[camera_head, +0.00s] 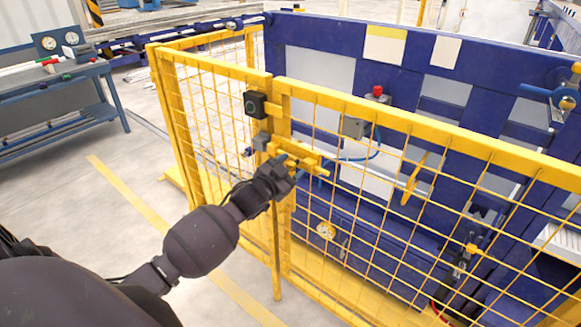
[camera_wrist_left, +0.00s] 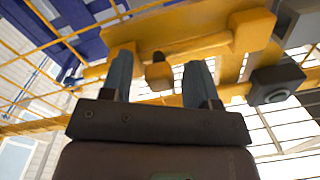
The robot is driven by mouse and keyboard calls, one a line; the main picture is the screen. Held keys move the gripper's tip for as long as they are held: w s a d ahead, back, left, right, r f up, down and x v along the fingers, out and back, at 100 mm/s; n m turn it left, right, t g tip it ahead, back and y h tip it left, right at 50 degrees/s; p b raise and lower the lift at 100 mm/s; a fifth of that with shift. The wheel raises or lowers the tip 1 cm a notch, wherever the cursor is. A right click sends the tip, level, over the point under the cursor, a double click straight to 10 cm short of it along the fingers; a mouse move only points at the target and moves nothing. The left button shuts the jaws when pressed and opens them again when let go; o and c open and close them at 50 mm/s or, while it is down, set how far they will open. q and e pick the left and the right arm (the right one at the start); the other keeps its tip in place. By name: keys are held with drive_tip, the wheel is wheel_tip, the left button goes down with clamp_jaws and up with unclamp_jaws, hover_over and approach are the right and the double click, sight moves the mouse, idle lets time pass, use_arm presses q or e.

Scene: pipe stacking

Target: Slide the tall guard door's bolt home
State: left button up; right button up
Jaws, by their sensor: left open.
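The tall guard door (camera_head: 405,125) is a yellow frame with wire mesh and looks shut against the yellow post beside it. Its yellow bolt (camera_head: 306,155) lies level across the gap at mid-height; it also shows as a thick yellow bar in the left wrist view (camera_wrist_left: 190,35). My left gripper (camera_head: 288,167) is at the bolt. The bolt's far end is partly hidden. My right gripper is out of view.
A blue press (camera_head: 330,60) stands behind the mesh. A blue-legged workbench (camera_head: 55,90) is at left. Bare floor lies between.

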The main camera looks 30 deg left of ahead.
sight(280, 153)
use_arm(q)
drive_tip(key=shift+w, duration=0.2)
drive_tip(key=shift+c, duration=0.8)
clamp_jaws()
drive_tip(key=shift+a, duration=0.15)
drive_tip(key=a, duration=0.5)
drive_tip(key=shift+w+a+r+p, duration=0.1)
drive_tip(key=shift+w+a+p, duration=0.1)
drive_tip(key=shift+a+p, duration=0.2)
drive_tip(key=shift+c, duration=1.1)
unclamp_jaws()
drive_tip(key=o, duration=0.4)
drive_tip(key=shift+a, duration=0.1)
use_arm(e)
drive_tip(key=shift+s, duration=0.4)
